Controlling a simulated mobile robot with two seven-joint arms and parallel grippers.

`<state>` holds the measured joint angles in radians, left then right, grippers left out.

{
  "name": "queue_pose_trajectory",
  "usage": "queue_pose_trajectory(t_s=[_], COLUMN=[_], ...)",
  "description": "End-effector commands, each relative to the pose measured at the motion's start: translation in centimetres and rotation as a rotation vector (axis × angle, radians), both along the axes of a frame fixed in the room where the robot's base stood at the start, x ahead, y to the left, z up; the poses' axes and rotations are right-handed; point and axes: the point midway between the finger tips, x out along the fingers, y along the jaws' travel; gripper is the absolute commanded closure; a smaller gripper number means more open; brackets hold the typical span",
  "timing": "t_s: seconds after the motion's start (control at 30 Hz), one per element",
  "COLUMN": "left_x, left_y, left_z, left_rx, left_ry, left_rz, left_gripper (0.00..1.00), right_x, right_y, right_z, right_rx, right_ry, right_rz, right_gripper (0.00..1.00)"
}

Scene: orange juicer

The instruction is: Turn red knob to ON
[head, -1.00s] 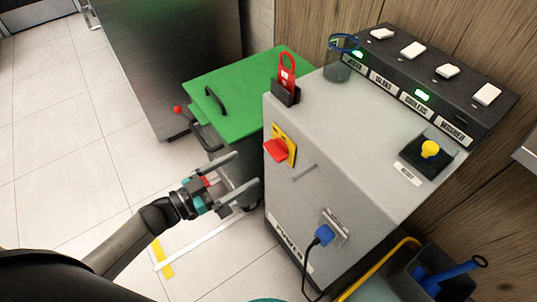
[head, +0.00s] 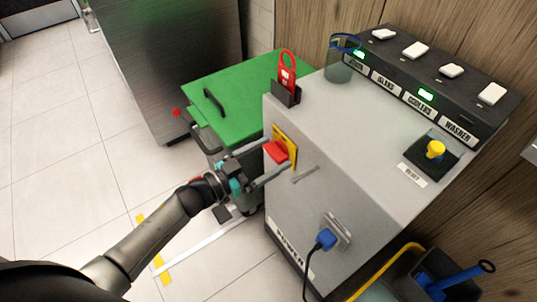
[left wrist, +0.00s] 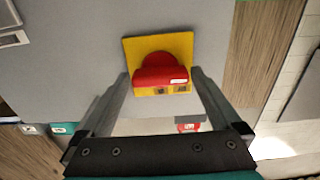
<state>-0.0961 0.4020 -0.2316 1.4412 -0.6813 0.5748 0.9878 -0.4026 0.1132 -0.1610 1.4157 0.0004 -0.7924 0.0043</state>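The red knob (head: 276,151) sits on a yellow plate (head: 291,154) on the front of the grey cabinet (head: 330,180). In the left wrist view the red knob (left wrist: 160,70) is straight ahead, its bar level across the yellow plate (left wrist: 180,44). Small marks at the plate's lower edge are too small to read. My left gripper (head: 275,158) is open, its fingers pointing at the knob. In the left wrist view my left gripper (left wrist: 161,78) has one fingertip on each side of the knob; I cannot tell if they touch it. My right gripper is not in view.
A red padlock (head: 287,70) stands in a black holder on the cabinet. A green-lidded bin (head: 240,95) stands behind my left gripper. A blue plug (head: 325,238) sits low on the cabinet front. A switch panel (head: 440,85) and yellow button (head: 435,149) are on top.

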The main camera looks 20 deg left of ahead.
Motion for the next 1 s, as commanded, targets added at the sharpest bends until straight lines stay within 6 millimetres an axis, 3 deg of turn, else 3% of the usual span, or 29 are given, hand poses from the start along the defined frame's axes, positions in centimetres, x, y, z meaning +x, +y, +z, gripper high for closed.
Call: queue_pose_trajectory(t_s=[0.07,0.57,1.0], left_x=[-0.02,-0.06,-0.07], left_y=[0.01,0.02,0.02], left_z=[-0.01,-0.03,-0.01], left_rx=[0.0,0.0,0.075], left_ry=[0.0,0.0,-0.057], left_rz=[0.0,-0.001,-0.001], left_gripper=[0.12,0.69,0.71], right_x=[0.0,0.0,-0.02], right_y=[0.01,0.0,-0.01], right_z=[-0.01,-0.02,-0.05], right_rx=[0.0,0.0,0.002], right_ry=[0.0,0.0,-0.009], right_rz=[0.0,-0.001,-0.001], right_gripper=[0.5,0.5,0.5])
